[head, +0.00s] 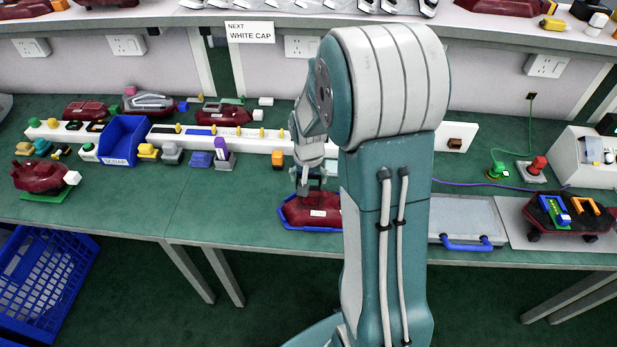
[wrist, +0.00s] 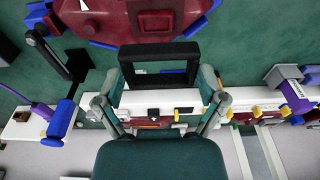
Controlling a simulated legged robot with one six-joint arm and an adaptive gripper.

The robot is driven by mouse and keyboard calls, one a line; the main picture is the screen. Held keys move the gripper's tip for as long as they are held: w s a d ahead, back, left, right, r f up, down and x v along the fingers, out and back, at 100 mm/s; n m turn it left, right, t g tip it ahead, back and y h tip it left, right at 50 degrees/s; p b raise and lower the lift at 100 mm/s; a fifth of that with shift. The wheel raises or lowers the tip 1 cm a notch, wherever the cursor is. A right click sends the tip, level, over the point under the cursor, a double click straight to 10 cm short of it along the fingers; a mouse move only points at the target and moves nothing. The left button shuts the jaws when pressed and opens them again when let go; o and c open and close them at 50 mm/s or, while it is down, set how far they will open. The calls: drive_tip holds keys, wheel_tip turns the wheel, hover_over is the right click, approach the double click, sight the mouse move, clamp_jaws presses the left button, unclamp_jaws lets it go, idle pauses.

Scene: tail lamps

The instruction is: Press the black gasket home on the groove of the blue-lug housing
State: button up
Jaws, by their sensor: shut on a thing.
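The dark red housing with blue lugs (head: 308,213) lies on the green bench, partly hidden behind my arm in the head view. It also shows along the top of the wrist view (wrist: 120,25), cut off by the frame edge. My gripper (head: 310,182) is just above the housing. In the wrist view my gripper (wrist: 160,88) is shut on the black gasket (wrist: 160,51), a rectangular open frame held between the two fingers. The gasket appears apart from the housing, but the exact gap is hard to judge. The groove is not clearly visible.
A white rail (head: 250,138) with several small parts runs behind the housing. A blue bin (head: 123,140) stands to the left. A grey tray with a blue handle (head: 467,241) and a dark fixture (head: 570,213) lie to the right.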

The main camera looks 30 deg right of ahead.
sight(310, 199)
drive_tip(key=f, duration=0.3)
drive_tip(key=shift+d+f, duration=0.2)
drive_tip(key=shift+d, duration=0.15)
drive_tip(key=shift+a+f, duration=0.25)
drive_tip(key=shift+f, duration=0.8)
drive_tip(key=shift+d, duration=0.1)
drive_tip(key=shift+s+f, duration=0.1)
drive_tip(key=shift+f, duration=1)
idle(0.3)
drive_tip(key=o, duration=0.7)
drive_tip(key=shift+r, duration=0.1)
drive_tip(key=r, duration=0.7)
drive_tip(key=s+r, duration=0.1)
drive_tip(key=r, duration=0.3)
drive_tip(key=shift+a+r, duration=0.3)
drive_tip(key=shift+a, duration=0.1)
